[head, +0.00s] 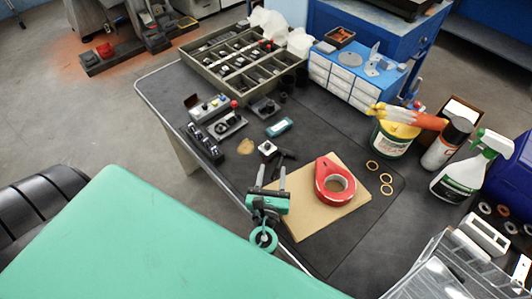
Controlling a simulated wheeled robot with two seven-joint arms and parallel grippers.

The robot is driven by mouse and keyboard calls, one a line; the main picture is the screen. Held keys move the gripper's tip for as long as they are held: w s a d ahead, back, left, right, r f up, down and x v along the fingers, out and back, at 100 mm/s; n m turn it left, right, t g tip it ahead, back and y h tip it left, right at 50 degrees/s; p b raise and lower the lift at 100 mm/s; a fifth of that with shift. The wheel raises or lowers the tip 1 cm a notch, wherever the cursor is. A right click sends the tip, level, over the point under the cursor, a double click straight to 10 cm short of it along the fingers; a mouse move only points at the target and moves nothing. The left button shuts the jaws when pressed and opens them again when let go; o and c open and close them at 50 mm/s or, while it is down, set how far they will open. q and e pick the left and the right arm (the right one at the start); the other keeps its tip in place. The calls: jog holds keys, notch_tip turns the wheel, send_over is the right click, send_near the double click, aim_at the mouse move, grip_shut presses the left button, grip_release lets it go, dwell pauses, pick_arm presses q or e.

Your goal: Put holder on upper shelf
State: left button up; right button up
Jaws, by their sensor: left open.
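My left gripper (270,176) is open and empty, with its two grey fingers pointing away over the near edge of the dark bench (330,115). It is just left of a brown board (300,222). A red ring-shaped object like a tape dispenser (327,171) lies on the board, to the right of the gripper and apart from it. A small black tool (284,154) lies just beyond the fingertips. I cannot tell which object is the holder. No upper shelf can be made out clearly. My right gripper is not in view.
A compartment tray (197,66) and blue-topped drawers (343,85) stand at the back. Small switch boxes (211,108) lie at left. A yellow tub (392,138), a spray bottle (465,175) and a clear rack (450,268) line the right. Rings (386,179) lie between.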

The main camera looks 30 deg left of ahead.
aim_at(267, 147)
pick_arm(q)
jog(key=shift+s+a+f+n+g+y, duration=0.4)
jog(key=shift+s+a+y, duration=0.1)
jog(key=shift+s, duration=0.15)
jog(key=shift+s+a+f+y, duration=0.1)
jog(key=shift+a+y, duration=0.1)
jog(key=shift+y, duration=0.1)
jog(key=p+x, duration=0.2)
jog(key=x, duration=0.5)
jog(key=shift+w+a, duration=0.2)
jog(key=shift+w, duration=0.1)
jog(key=shift+w+a, duration=0.15)
jog(key=shift+w, duration=0.1)
jog(key=shift+w+a+p, duration=0.15)
jog(key=shift+w+p, duration=0.15)
jog(key=shift+w, duration=0.2)
jog(key=p+x, duration=0.1)
jog(key=x, duration=0.2)
jog(key=shift+w, duration=0.3)
jog(key=shift+w+a, duration=0.15)
jog(key=shift+w, duration=0.25)
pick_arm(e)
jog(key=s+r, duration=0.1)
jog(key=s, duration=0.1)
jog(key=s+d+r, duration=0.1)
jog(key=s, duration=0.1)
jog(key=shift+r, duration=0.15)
